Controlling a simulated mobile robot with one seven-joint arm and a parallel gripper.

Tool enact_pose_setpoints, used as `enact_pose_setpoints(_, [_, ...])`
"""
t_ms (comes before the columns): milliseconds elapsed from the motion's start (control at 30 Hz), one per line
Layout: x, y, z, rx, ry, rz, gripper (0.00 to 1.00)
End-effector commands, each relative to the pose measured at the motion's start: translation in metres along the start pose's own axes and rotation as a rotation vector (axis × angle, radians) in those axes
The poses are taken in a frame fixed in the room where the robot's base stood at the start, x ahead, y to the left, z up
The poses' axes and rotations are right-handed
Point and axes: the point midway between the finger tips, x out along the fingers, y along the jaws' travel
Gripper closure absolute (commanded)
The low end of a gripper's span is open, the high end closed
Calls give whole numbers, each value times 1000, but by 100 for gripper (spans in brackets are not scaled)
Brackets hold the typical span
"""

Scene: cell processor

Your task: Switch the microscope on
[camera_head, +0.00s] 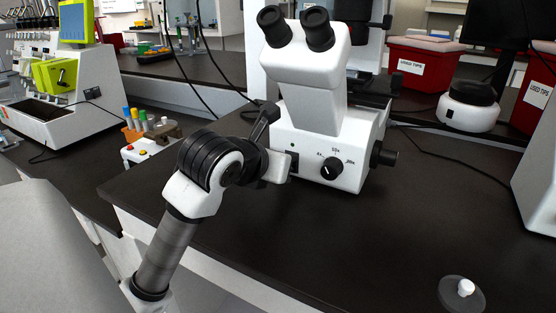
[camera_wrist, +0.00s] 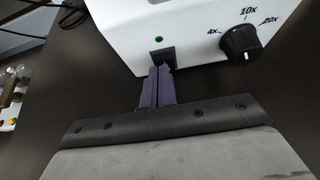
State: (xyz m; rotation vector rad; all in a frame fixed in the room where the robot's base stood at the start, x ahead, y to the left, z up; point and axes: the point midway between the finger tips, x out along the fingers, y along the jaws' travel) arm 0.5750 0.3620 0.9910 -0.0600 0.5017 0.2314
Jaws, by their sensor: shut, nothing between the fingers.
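The white microscope (camera_head: 318,130) stands upright on the dark bench, with twin black eyepieces and a black magnification knob (camera_head: 331,168) on its front. In the wrist view its front panel (camera_wrist: 195,50) has the same knob (camera_wrist: 240,43), a small green light (camera_wrist: 158,39) and a dark switch recess (camera_wrist: 163,55) below the light. My gripper (camera_wrist: 160,72) is shut and empty, its purple fingertips at the recess. They partly cover it, and I cannot tell whether they touch the switch. In the head view my gripper (camera_head: 289,166) is at the microscope's lower left front.
A small rack of colored tubes (camera_head: 140,125) and a box with buttons (camera_head: 148,150) stand to the left. A round clear dish with a white cap (camera_head: 462,291) lies at the bench's front right. Red bins (camera_head: 420,66) stand behind.

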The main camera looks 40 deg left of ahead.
Motion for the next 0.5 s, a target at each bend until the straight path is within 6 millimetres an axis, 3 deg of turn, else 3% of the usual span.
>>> enact_pose_setpoints(500, [4, 0, 6, 1, 65, -2, 100])
